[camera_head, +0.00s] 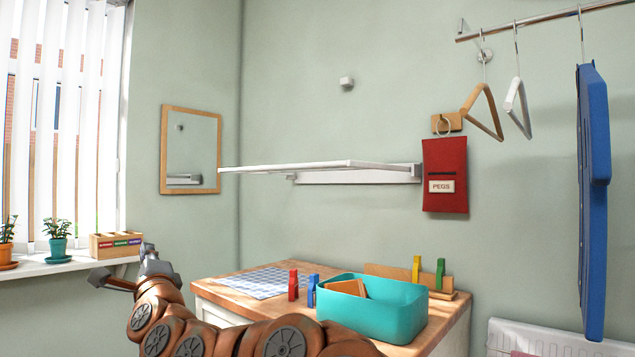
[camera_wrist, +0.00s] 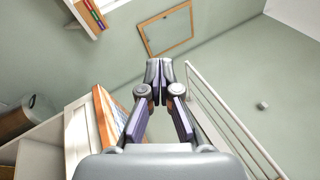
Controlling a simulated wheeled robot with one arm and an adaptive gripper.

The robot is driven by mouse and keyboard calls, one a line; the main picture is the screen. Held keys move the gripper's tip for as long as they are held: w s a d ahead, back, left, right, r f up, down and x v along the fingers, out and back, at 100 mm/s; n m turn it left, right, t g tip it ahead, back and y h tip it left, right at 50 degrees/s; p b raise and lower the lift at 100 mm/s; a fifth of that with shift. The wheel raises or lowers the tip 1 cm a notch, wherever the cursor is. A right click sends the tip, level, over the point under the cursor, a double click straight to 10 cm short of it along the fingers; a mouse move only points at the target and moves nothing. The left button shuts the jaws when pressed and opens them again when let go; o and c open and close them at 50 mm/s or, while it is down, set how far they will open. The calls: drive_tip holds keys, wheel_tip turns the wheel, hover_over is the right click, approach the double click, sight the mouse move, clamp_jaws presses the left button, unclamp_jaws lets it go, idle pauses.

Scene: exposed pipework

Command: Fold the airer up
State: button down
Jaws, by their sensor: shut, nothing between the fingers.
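The white airer (camera_head: 290,166) is on the back wall above the cabinet. Its rack stands out roughly level from a white wall plate (camera_head: 360,177). In the wrist view, its white rails (camera_wrist: 237,118) run along the right of my gripper (camera_wrist: 160,72). My gripper's fingers are together with nothing between them, apart from the airer. In the head view, my gripper (camera_head: 98,278) is low at the left, near the window sill, below and left of the airer.
Below the airer, a wooden-topped cabinet (camera_head: 222,284) holds a teal bin (camera_head: 385,312), pegs and a checked cloth. A red peg bag (camera_head: 445,190) hangs by the airer's right end. A framed mirror (camera_head: 163,150) is left. Hangers and a blue item (camera_head: 594,190) hang right.

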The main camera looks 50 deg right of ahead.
drive_tip(key=s+d+r+m+g+h+p, duration=0.1)
drive_tip(key=s+d+r+m+g+h, duration=0.2)
drive_tip(key=d+m+h, duration=0.35)
drive_tip(key=s+d+r+m+g+h+p, duration=0.1)
drive_tip(key=s+d+r+m+g+h, duration=0.2)
drive_tip(key=d+m+h, duration=0.4)
drive_tip(key=s+d+m+g+h+p, duration=0.2)
drive_tip(key=s+d+m+g+h, duration=0.3)
drive_tip(key=s+d+m+g, duration=0.85)
drive_tip(key=w+d+r+m+g, duration=0.1)
drive_tip(key=d+r+m+g, duration=0.1)
drive_tip(key=d+r, duration=0.7)
drive_tip(key=shift+w+r, duration=0.15)
drive_tip(key=shift+r, duration=0.45)
